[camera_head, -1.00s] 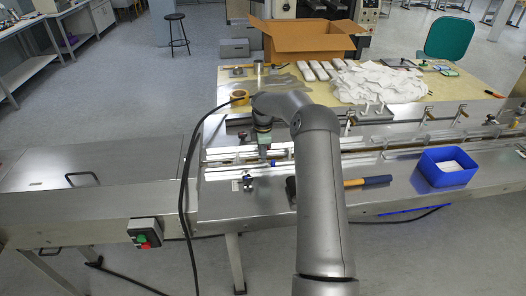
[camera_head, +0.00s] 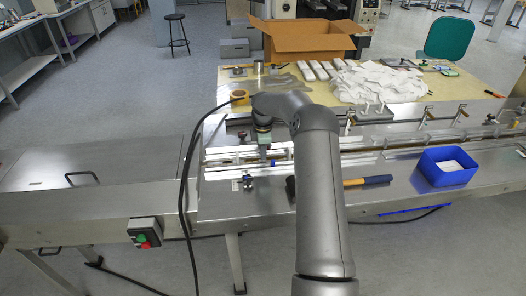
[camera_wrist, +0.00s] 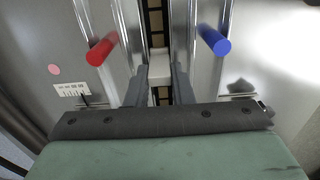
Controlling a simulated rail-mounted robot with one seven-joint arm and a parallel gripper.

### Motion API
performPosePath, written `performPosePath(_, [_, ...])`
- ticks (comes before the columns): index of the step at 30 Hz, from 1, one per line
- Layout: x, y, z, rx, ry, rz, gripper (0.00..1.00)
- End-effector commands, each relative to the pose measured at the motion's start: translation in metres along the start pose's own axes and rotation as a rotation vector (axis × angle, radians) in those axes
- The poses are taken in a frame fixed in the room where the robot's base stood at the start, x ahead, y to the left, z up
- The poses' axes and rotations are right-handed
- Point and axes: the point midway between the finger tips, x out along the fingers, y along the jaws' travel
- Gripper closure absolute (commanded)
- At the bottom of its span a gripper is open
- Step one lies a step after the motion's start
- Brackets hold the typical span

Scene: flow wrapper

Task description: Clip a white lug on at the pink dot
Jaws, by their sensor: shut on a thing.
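My gripper (camera_wrist: 161,80) is shut on a white lug (camera_wrist: 159,64), whose pale block shows between the two grey fingers in the wrist view. The lug is over or in the dark slotted chain channel (camera_wrist: 155,22) between the metal rails; I cannot tell whether it touches the chain. The pink dot (camera_wrist: 54,69) is on the metal plate left of the rails, above a small white scale label (camera_wrist: 72,89). In the head view my gripper (camera_head: 264,158) is low over the rails, and the lug cannot be made out there.
A red peg (camera_wrist: 101,50) and a blue peg (camera_wrist: 214,41) flank the channel. A blue bin (camera_head: 446,168) with white contents and a yellow-handled tool (camera_head: 366,181) lie to the right.

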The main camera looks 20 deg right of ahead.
Motion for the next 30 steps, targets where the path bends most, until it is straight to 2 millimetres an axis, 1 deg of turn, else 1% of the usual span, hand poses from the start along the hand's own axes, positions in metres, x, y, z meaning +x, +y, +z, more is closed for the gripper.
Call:
performPosePath(1, [0.002,-0.001,0.000,0.000,0.000,-0.003,1.00])
performPosePath(2, [0.002,-0.001,0.000,0.000,0.000,-0.004,0.71])
performPosePath(3, [0.002,-0.001,0.000,0.000,0.000,-0.004,0.60])
performPosePath(4, [0.002,-0.001,0.000,0.000,0.000,-0.004,0.54])
performPosePath(12, [0.000,-0.001,0.000,0.000,0.000,-0.002,0.54])
performPosePath(14, [-0.004,0.000,0.000,0.000,0.000,-0.001,0.54])
performPosePath(17, [-0.016,0.001,0.000,0.000,-0.001,0.003,0.54])
performPosePath(20, [-0.035,0.001,0.000,0.000,0.000,0.003,0.54])
performPosePath(30, [-0.119,0.001,-0.001,0.000,0.000,0.003,0.54])
